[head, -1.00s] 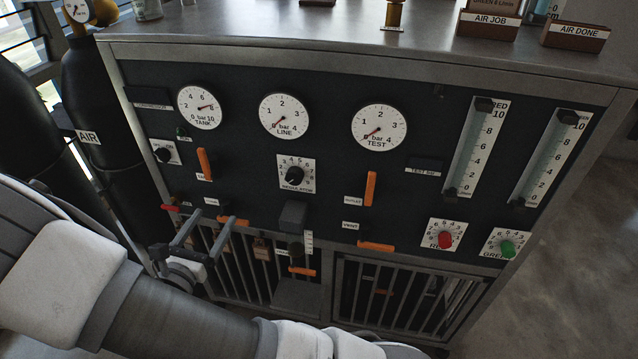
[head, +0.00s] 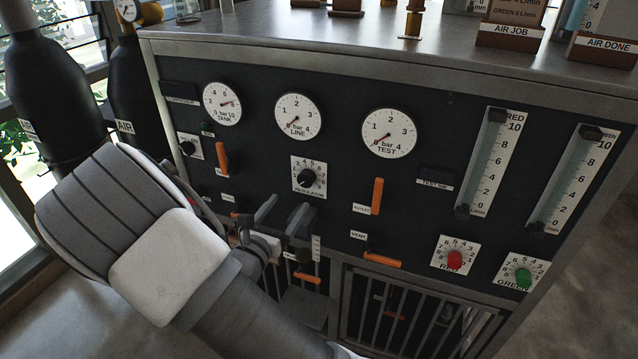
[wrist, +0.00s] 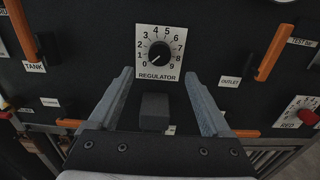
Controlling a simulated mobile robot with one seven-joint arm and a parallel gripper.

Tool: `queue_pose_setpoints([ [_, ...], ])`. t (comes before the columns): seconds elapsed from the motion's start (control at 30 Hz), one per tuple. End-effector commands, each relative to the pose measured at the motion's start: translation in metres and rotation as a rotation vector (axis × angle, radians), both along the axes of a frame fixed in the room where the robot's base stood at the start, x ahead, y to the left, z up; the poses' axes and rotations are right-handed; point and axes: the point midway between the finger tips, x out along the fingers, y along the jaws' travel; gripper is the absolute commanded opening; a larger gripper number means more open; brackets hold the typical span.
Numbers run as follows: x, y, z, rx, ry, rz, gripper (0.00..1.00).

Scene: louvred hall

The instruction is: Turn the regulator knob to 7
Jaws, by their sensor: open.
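The regulator knob (head: 306,178) is a black round knob on a white square dial plate in the dark panel. It also shows in the wrist view (wrist: 159,53), upper middle, with the scale running from 0 at lower left to 9 at lower right. Its pale pointer mark appears to point to lower left, near 0. My gripper (head: 281,212) is below and left of the knob in the head view. In the wrist view its two fingers (wrist: 160,76) are spread wide and empty, tips below the dial on either side, apart from the knob.
A dark grey block (wrist: 154,110) sticks out of the panel below the dial, between my fingers in the wrist view. Orange levers flank the dial, including the outlet lever (head: 377,196). The line gauge (head: 298,117) above reads about 0. Red (head: 454,259) and green knobs (head: 523,278) are at right.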

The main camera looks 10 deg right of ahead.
Motion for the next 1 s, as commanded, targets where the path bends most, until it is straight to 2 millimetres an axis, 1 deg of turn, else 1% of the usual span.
queue_pose_setpoints([
  [0.17,0.008,-0.006,-0.001,-0.001,-0.001,0.000,0.82],
  [0.27,0.017,-0.013,-0.001,-0.001,-0.001,-0.002,0.82],
  [0.77,0.074,-0.055,-0.002,0.000,-0.002,-0.003,0.82],
  [1.0,0.078,-0.057,0.000,0.000,0.000,0.000,0.82],
])
